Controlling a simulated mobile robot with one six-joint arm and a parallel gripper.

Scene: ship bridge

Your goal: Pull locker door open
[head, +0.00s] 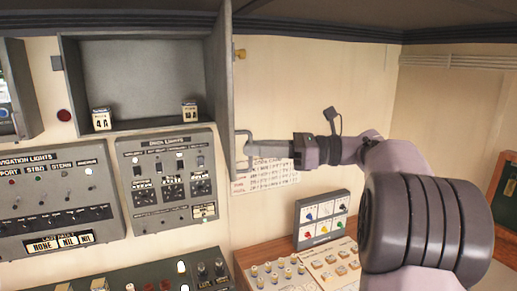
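The grey locker (140,125) is on the wall at the upper left in the head view, with its inside in sight. Its grey door (226,75) stands swung out from the right side of the locker and is seen nearly edge-on. A bent metal handle (248,162) sticks out from the right face of the door, near its lower end. My gripper (256,146) comes from the right, with its fingertips at the upright part of the handle. The fingers overlap in this view, so their gap and their grip on the handle cannot be made out.
Switch panels, including the deck lights panel (168,212), are on the wall below. A console (305,270) with knobs lies under my arm. A paper chart (268,178) hangs behind the gripper.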

